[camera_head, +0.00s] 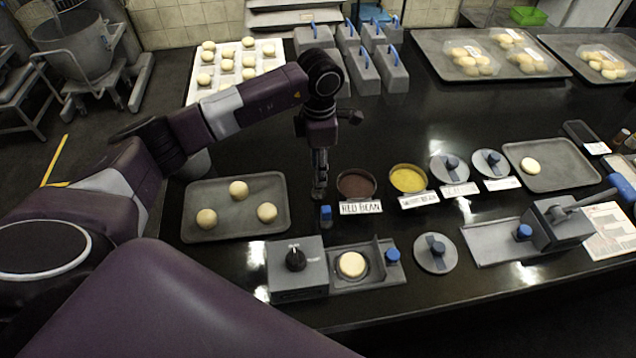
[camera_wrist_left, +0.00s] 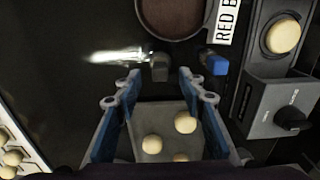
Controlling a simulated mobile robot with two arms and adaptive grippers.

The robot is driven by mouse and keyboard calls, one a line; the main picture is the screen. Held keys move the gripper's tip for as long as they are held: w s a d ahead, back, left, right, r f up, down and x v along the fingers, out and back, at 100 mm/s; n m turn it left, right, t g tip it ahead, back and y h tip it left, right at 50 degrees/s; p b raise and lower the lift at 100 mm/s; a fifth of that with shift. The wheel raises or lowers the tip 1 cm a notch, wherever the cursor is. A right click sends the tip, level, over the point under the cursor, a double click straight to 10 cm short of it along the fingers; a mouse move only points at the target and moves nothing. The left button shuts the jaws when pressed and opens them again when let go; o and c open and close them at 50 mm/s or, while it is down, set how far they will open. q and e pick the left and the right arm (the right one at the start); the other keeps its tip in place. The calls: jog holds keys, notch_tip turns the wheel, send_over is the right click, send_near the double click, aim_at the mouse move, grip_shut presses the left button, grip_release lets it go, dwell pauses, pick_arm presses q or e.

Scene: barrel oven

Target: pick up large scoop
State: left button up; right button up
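My left gripper (camera_head: 319,190) hangs down left of the red bean bowl (camera_head: 357,184). In the left wrist view its two fingers (camera_wrist_left: 159,85) are apart with nothing held between them. Just beyond the fingertips stands a short grey handle-like piece (camera_wrist_left: 160,68). A short blue-topped handle (camera_wrist_left: 214,63) stands to its right, and also shows just below the gripper in the head view (camera_head: 326,214). These two may be scoops; I cannot tell which is the large one. The gripper covers part of this spot in the head view. My right gripper is not in view.
A tray with several dough balls (camera_head: 235,226) lies left of the gripper. A yellow filling bowl (camera_head: 408,179) and round grey lids (camera_head: 449,167) are to the right. The dark counter behind the bowls is clear.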

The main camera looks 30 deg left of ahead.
pick_arm(q)
notch_tip(320, 180, down, 4)
jog(key=shift+s+a+r+p, duration=0.1)
jog(key=shift+a+r+p, duration=0.05)
jog(key=shift+p, duration=0.55)
jog(key=shift+f, duration=0.25)
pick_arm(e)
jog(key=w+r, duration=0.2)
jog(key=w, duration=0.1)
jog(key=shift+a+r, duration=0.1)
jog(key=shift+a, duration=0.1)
pick_arm(q)
jog(key=shift+c, duration=0.5)
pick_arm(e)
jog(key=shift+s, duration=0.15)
pick_arm(q)
jog(key=c, duration=0.5)
grip_shut()
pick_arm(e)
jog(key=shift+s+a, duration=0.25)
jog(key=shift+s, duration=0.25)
